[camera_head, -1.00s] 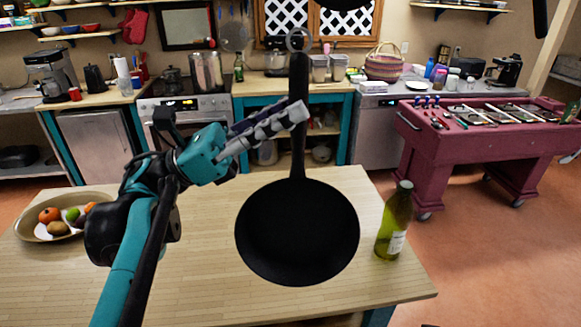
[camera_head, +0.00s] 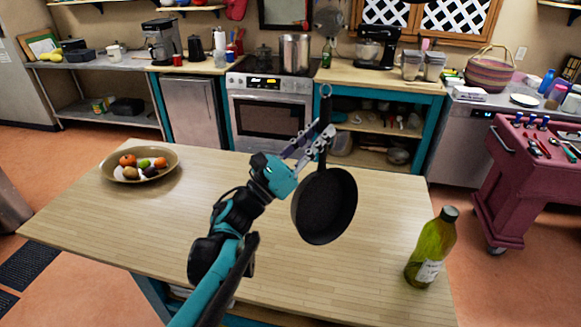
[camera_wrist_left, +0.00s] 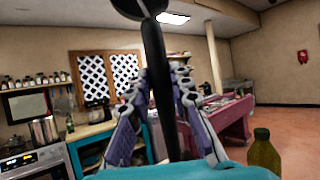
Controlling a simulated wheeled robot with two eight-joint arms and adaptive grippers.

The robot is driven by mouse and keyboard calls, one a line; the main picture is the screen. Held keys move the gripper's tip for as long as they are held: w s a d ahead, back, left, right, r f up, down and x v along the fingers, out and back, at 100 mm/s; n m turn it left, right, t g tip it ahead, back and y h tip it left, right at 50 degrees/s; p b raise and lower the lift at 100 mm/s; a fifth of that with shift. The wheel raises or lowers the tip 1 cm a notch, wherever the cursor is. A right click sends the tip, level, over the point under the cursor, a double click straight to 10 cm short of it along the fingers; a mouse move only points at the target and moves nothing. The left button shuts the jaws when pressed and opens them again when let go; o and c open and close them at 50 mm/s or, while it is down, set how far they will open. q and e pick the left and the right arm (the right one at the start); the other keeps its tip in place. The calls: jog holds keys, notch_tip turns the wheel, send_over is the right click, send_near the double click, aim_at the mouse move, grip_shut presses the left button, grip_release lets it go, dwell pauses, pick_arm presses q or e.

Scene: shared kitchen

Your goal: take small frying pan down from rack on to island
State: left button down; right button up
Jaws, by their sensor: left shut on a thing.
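The small black frying pan (camera_head: 325,207) hangs upright, handle up, in front of the wooden-topped island (camera_head: 240,215) in the head view. My left gripper (camera_head: 318,142) is shut on its handle, below the ring at the handle's end. In the left wrist view the dark handle (camera_wrist_left: 160,90) runs between the fingers of the left gripper (camera_wrist_left: 168,95). The pan appears held above the island top; the exact gap under it cannot be told. The rack is not in clear view. My right gripper is not in view.
A fruit bowl (camera_head: 141,172) stands at the island's far left. A green bottle (camera_head: 431,250) stands at its right front corner and also shows in the left wrist view (camera_wrist_left: 264,153). The island top between them is bare. A stove (camera_head: 266,112) stands behind.

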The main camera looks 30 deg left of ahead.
pick_arm(q)
jog(key=shift+a+f+n+t+y+b, duration=0.65)
jog(key=shift+a+f+n+y+b, duration=0.85)
jog(key=shift+f+y, duration=2.05)
jog(key=shift+a+f+n+t+y+b, duration=0.65)
jog(key=shift+a+f+n+y+b, duration=0.8)
jog(key=shift+f, duration=3.85)
jog(key=shift+a+f+n+g+y+b, duration=0.5)
jog(key=shift+a+f+n+y, duration=1.2)
jog(key=shift+a+n, duration=1.7)
jog(key=shift+a+f+n+g+y+b, duration=0.45)
jog(key=shift+a+f+n+y, duration=1.25)
jog(key=shift+a, duration=3.05)
jog(key=shift+w+a+f+n+g+y+b, duration=0.15)
jog(key=shift+a+f+n+g+y+b, duration=0.45)
jog(key=shift+a+f+n, duration=1.45)
jog(key=shift+w+a+f+n+g+y+b, duration=0.2)
jog(key=shift+a+f+n+g+b, duration=0.7)
jog(key=shift+f, duration=2.05)
jog(key=shift+w+a+f+n+g+y+b, duration=0.1)
jog(key=shift+a+f+n+g+y+b, duration=0.6)
jog(key=shift+a+f+n, duration=1.45)
jog(key=shift+d+f+m, duration=0.3)
jog(key=shift+f+m, duration=0.1)
jog(key=shift+m, duration=0.05)
